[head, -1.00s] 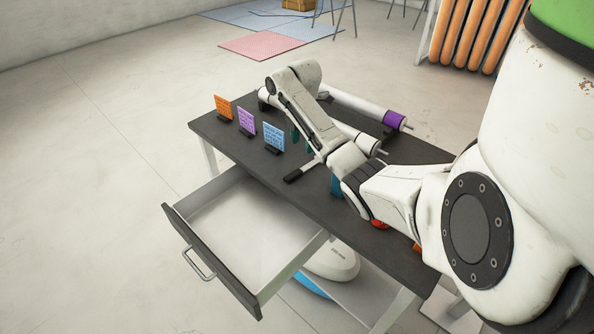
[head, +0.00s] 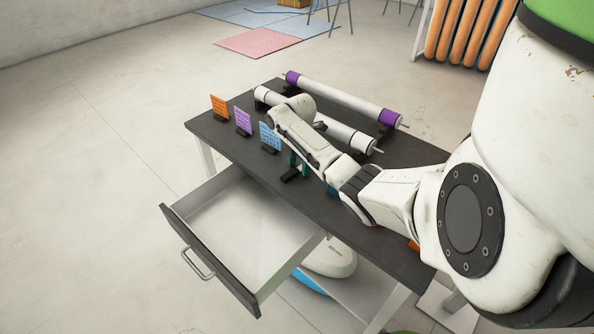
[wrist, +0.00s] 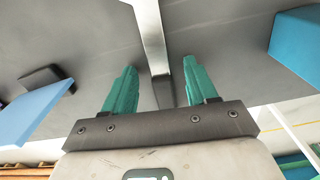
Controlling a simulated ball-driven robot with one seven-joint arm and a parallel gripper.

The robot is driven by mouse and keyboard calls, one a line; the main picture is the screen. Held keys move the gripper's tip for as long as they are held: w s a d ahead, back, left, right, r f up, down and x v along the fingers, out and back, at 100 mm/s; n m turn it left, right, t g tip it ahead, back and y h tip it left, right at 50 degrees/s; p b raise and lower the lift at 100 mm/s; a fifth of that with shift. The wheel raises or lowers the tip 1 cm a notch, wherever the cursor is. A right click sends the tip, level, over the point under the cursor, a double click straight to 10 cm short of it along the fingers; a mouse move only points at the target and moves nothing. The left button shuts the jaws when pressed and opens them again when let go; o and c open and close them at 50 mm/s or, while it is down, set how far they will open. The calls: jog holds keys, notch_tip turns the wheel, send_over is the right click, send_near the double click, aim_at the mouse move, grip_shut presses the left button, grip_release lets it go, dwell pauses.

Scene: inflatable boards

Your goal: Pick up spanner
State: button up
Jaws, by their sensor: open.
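The spanner (wrist: 152,40) shows in the wrist view as a pale metal shaft with a darker grey end, lying on the dark tabletop. It runs between my gripper's two teal fingers (wrist: 160,66), with a gap to each side. In the head view, my gripper (head: 299,164) is low over the table near the blue card. A black handle end (head: 289,175) shows beside the fingers there, and my arm hides most of the rest of the tool. My gripper is open and holds nothing. I cannot tell exactly how high the fingertips are above the table.
The table (head: 225,135) has an open empty drawer (head: 245,215) at its front. Orange (head: 220,107), purple (head: 243,121) and blue (head: 270,136) cards stand at left. A purple-ended roller (head: 345,98) and a white roller (head: 345,133) lie behind. A teal-blue block (wrist: 302,45) is right of my fingers.

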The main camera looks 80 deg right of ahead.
grip_shut()
dwell(0.4)
jog(key=shift+r, duration=0.25)
